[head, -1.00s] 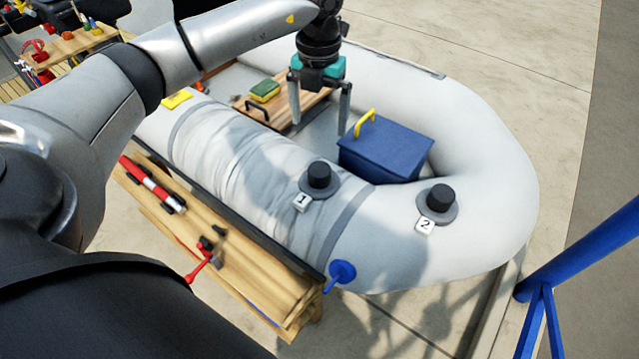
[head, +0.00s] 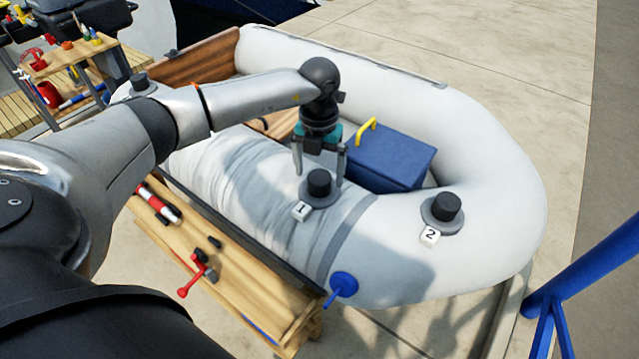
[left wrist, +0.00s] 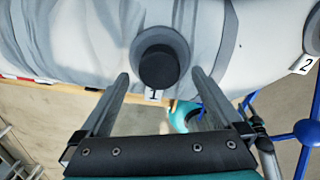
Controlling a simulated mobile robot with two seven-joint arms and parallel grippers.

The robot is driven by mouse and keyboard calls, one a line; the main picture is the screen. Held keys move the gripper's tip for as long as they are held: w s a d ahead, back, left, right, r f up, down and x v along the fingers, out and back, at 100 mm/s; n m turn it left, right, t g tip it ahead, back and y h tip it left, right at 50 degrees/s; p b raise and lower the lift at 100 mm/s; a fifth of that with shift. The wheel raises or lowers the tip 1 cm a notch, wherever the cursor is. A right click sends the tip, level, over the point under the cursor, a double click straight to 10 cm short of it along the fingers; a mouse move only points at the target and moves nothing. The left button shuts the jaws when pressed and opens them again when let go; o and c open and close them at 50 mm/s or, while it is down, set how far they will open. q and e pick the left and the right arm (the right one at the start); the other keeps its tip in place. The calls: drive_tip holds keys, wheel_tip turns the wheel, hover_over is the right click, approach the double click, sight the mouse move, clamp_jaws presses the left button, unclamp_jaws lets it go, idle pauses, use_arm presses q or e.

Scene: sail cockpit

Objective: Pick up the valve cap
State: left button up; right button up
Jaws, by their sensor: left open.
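A black valve cap (head: 319,183) sits on a grey round base on the pale inflatable boat's tube (head: 390,272), beside a label marked 1. It also shows in the left wrist view (left wrist: 158,67), ahead of the fingertips and between their lines. A second black valve cap (head: 446,207) stands farther right, beside a label marked 2. My left gripper (head: 320,180) is open and empty, pointing down at the cap by label 1. The cap shows in front of the fingers in the head view; I cannot see contact. My right gripper is not in view.
A blue box (head: 390,160) with a yellow handle sits inside the boat. A wooden bench (head: 235,285) with a red-handled tool (head: 197,274) and a red-white cylinder (head: 158,205) stands along the near side. A blue round paddle-like piece (head: 344,284) lies against the tube.

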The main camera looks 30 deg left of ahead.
use_arm(q)
drive_tip(key=shift+f+b, duration=0.3)
drive_tip(key=shift+f, duration=1)
drive_tip(key=shift+c, duration=0.4)
drive_tip(key=c, duration=1.2)
